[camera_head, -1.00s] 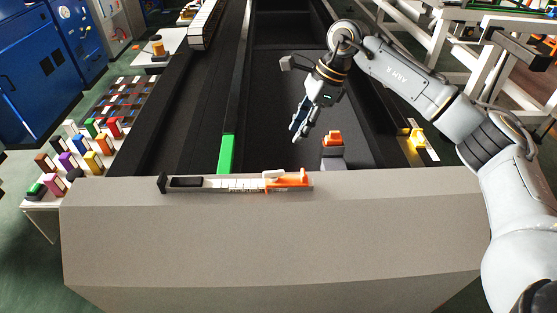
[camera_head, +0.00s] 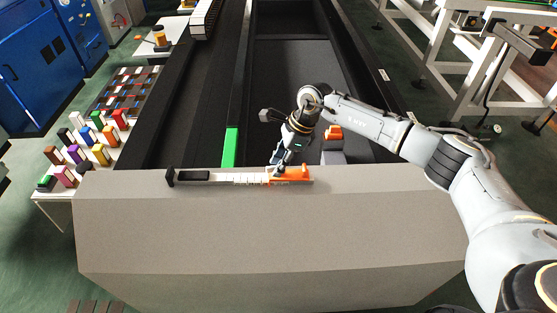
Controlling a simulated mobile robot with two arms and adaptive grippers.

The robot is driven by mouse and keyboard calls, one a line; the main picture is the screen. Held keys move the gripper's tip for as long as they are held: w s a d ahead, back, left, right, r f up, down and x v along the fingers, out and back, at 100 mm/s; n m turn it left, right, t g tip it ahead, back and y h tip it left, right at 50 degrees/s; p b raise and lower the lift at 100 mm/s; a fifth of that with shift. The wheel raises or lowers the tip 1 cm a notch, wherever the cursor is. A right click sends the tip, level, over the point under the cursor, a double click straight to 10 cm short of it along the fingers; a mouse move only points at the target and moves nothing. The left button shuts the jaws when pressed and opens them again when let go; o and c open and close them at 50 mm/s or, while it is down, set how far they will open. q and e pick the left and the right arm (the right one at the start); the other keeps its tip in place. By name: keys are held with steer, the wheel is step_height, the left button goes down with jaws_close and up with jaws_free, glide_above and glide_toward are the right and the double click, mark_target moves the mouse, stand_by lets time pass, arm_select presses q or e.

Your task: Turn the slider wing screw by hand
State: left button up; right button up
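The slider (camera_head: 293,175) is an orange block at the right end of a grey rail (camera_head: 225,179) on the near edge of the rack. Its pale wing screw, on top, is now hidden behind my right gripper. My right gripper (camera_head: 276,168) reaches down from the upper right, with its fingertips at the left part of the orange slider. The fingers are small and partly hidden, so I cannot tell whether they are open, or touching the screw. My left gripper is not in view.
An orange-topped grey piece (camera_head: 333,134) stands just right of my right gripper. A green strip (camera_head: 230,147) lies behind the rail. A side table (camera_head: 50,197) with several coloured blocks stands at the left. The grey front panel (camera_head: 270,230) is clear.

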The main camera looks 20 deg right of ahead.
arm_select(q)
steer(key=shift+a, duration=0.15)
arm_select(e)
steer(key=shift+c, duration=0.4)
